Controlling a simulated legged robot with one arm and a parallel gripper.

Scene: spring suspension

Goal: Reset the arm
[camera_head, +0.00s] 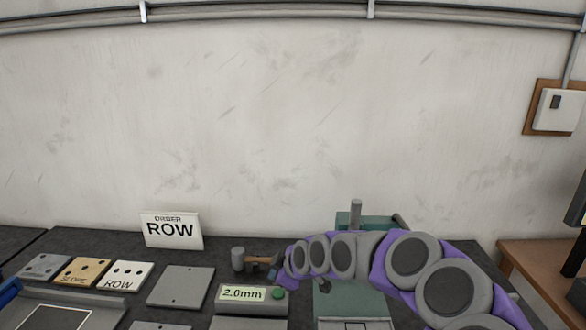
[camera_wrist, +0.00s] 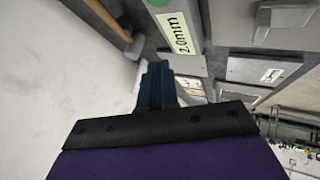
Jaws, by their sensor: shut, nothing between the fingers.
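My arm reaches in from the lower right in the head view, its purple links and grey round joints low over the dark bench. My gripper (camera_head: 273,272) is at its left end, small and partly hidden by the arm. In the wrist view the dark blue fingers of my gripper (camera_wrist: 156,76) are together with nothing between them. They point toward the bench, near the 2.0mm display box (camera_head: 243,294), which also shows in the wrist view (camera_wrist: 176,22).
A mallet (camera_head: 238,260) lies close left of my gripper. A teal device (camera_head: 349,218) with a post is behind my arm. An ORDER ROW sign (camera_head: 171,230) stands at the wall. Several plates, including a grey one (camera_head: 181,286), lie left. A wooden table (camera_head: 545,265) is right.

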